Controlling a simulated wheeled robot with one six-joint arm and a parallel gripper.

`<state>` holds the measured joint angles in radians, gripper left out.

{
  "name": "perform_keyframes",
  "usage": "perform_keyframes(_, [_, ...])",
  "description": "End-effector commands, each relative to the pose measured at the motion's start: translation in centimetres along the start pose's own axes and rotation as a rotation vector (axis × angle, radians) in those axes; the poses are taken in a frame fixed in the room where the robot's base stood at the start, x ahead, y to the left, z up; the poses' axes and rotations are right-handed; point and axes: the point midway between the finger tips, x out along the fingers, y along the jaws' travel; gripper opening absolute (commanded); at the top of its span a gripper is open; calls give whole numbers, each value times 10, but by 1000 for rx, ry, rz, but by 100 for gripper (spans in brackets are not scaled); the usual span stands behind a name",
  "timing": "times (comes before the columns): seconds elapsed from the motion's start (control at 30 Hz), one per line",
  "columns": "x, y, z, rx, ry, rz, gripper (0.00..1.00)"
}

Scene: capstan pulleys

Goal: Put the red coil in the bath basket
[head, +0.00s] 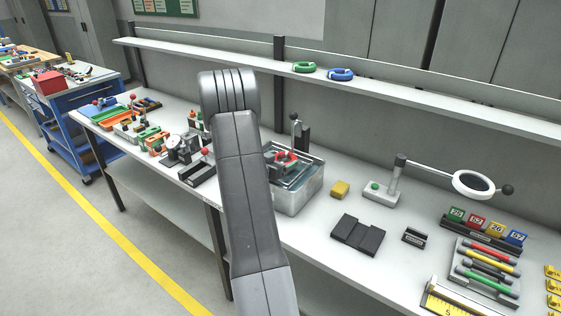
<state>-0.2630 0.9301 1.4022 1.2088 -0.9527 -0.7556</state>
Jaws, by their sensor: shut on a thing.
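The red coil (287,156) shows only in small red parts, at the top of the metal bath (299,198), just right of my raised arm. My gripper (281,161) is mostly hidden behind my own arm; its dark end shows at the red coil and is shut on it. The bath basket (301,176) sits in the bath, with its rim partly visible. I cannot tell whether the coil touches the basket floor or hangs above it.
A black-knobbed lever (296,118) stands behind the bath. A green coil (304,67) and a blue coil (341,74) lie on the shelf.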

Motion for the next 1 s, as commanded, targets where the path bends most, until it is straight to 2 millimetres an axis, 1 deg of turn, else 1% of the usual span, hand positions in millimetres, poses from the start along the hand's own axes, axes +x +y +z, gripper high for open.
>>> perform_keyframes(0.03, [-1, 2, 7, -6, -11, 2, 59])
perform_keyframes(0.07, [-1, 2, 8, -6, -12, 2, 88])
perform_keyframes(0.1, [-1, 2, 8, -7, -13, 2, 96])
perform_keyframes(0.13, [-1, 2, 9, -7, -14, 2, 100])
perform_keyframes(0.4, [-2, 3, 9, -10, -18, 3, 100])
perform_keyframes(0.47, [-2, 3, 6, -10, -19, 3, 100])
perform_keyframes(0.57, [-5, 3, -6, -10, -17, 3, 100])
perform_keyframes(0.6, [-14, 1, -1, -11, -16, -1, 100])
perform_keyframes(0.63, [-21, 1, 0, -11, -17, -1, 100])
perform_keyframes(0.8, [-61, 1, -3, -8, -12, -2, 100])
perform_keyframes(0.9, [-83, 0, -4, -7, -11, -2, 100])
perform_keyframes(1.0, [-100, 0, -6, -6, -9, -2, 100])
